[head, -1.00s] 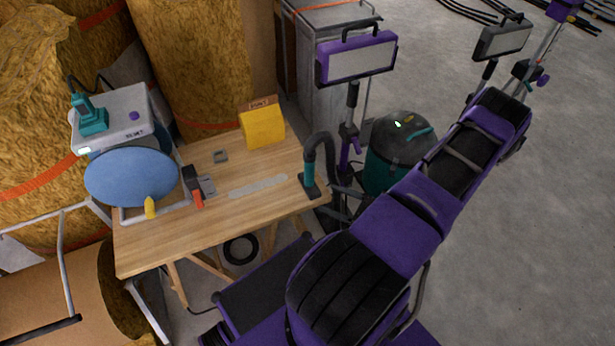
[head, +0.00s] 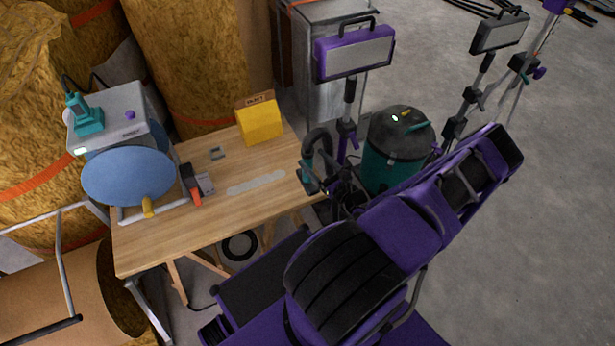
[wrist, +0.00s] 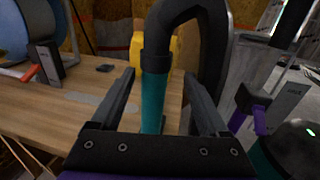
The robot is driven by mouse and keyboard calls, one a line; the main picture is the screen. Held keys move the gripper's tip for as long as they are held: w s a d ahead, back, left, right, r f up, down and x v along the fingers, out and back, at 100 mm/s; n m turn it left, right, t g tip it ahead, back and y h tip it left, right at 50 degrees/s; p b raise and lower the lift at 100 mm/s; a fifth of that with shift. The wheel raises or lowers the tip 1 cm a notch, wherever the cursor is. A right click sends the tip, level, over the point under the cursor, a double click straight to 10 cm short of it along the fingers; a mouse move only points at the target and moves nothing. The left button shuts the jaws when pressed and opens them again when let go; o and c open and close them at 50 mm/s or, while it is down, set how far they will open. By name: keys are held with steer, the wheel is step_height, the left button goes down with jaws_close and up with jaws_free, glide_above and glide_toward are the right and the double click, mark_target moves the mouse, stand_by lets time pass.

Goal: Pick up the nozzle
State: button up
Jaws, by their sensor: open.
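The nozzle is a teal tube with a black collar and a curved black hose. It stands upright at the right end of the wooden table (head: 215,230). In the wrist view the nozzle (wrist: 153,100) lies between the two fingers of my gripper (wrist: 160,76), which are apart on either side of it. I cannot tell whether either finger touches it. In the head view the nozzle (head: 308,178) is partly hidden by my gripper (head: 324,190).
A yellow box (head: 260,123), a blue disc (head: 128,176) and a red-handled tool (head: 193,187) are on the table. A teal and black vacuum (head: 398,150) and a purple lamp (head: 354,50) stand just right of it.

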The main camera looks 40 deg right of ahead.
mark_target(304, 152)
steer(key=shift+w+a, duration=0.2)
steer(key=shift+w, duration=2.9)
jaws_close()
